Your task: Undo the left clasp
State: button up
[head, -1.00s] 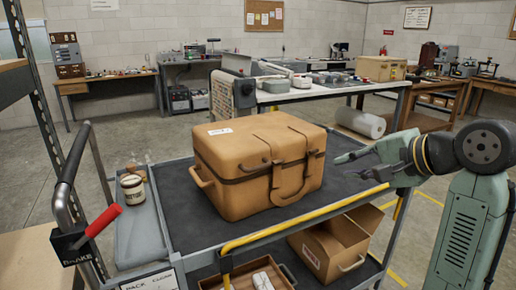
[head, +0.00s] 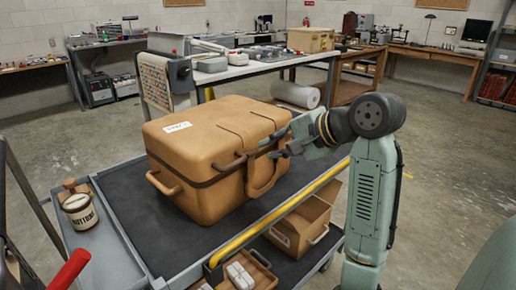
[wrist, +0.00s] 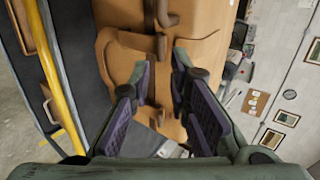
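A tan case (head: 190,145) with a dark band under its lid stands shut on the cart. The left clasp (head: 239,161) is a brown fitting at the left strap on its front; whether it is fastened is too small to tell. The right clasp is partly behind my gripper (head: 277,147), which is at the right part of the case front. In the wrist view my gripper (wrist: 163,78) is open, with purple pads apart and the case front (wrist: 203,35) beyond and between them. Brown fittings (wrist: 161,45) show past the fingertips. I cannot tell whether the fingers touch the case.
The cart's dark top (head: 150,238) has a yellow front rail (head: 285,208). A jar (head: 79,211) stands in the side tray at left. An open carton (head: 300,225) and a small box (head: 240,275) are on the lower shelf. A workbench (head: 235,75) stands behind.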

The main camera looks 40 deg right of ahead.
aim_at(255, 152)
jog(key=shift+p+x, duration=0.35)
jog(key=shift+x, duration=2.4)
jog(key=shift+c, duration=0.4)
grip_shut()
